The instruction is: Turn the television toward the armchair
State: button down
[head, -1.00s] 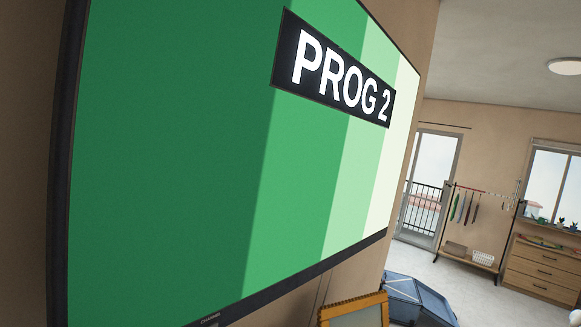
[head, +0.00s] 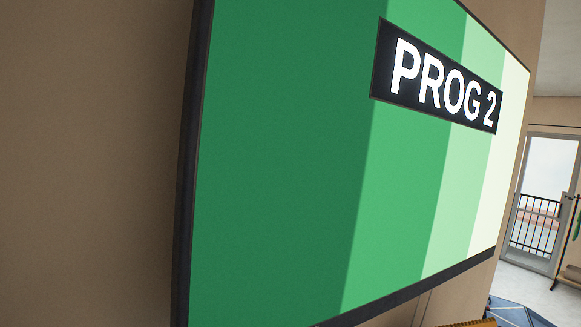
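The television (head: 290,170) fills much of the head view, seen obliquely from close by. Its screen shows green vertical bands and a black label reading "PROG 2". Its dark left edge stands nearest to me, and its right side recedes toward the far room. The top of the television is cut off by the frame. The armchair is not in view. My gripper is not in view.
A bare beige wall (head: 90,160) takes up the left side. At the right are a glazed door (head: 545,180) with a railing behind it, and pale floor. A blue object (head: 515,312) and a wooden edge (head: 468,323) show at the bottom right.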

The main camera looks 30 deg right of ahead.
aim_at(340, 162)
jog(key=k, duration=0.5)
jog(key=z, duration=0.8)
jog(key=i, duration=0.8)
jog(key=u, duration=1.4)
